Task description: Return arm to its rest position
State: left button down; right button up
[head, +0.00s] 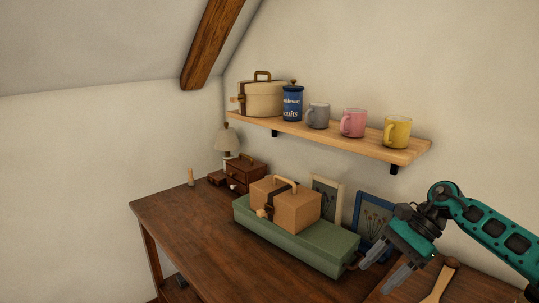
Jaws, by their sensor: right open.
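My right gripper (383,266) comes in from the right on its teal and black arm. It is open and empty, with its grey fingers pointing down and to the left over the right part of the wooden table (215,245). In the picture it lies just right of the green box (290,240) and in front of a blue-framed picture (369,223), partly hiding the frame. I cannot tell whether it touches anything. My left gripper is not in view.
A tan case (287,205) sits on the green box. A wooden shelf (350,143) above holds a cream case (261,100), a blue tin (292,105) and grey, pink and yellow mugs. A wooden brush-like object (440,282) lies near the gripper. The table's left front is clear.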

jog(key=s+a+f+m+t+y, duration=0.2)
jog(key=a+m+t+y, duration=0.3)
jog(key=a+m, duration=0.5)
jog(key=s+a+f+m+t+y, duration=0.2)
jog(key=a+m+t+y, duration=0.3)
jog(key=a+m, duration=0.55)
jog(key=s+d+f+m+t+h, duration=0.1)
jog(key=s+d+f+m+h, duration=0.3)
jog(key=m, duration=0.8)
jog(key=s+d+f+m+h+b, duration=0.1)
jog(key=s+d+f+m+h, duration=0.3)
jog(key=m, duration=0.8)
jog(key=s+d+f+m+t+h+b, duration=0.1)
jog(key=s+d+f+m+h, duration=0.2)
jog(key=s+f+m+h, duration=0.4)
notch_tip(320, 180, down, 4)
jog(key=m+h, duration=0.1)
jog(key=m, duration=0.4)
jog(key=shift+s+d+r+t, duration=0.15)
jog(key=shift+s+d+t, duration=0.15)
jog(key=shift+s+d, duration=0.1)
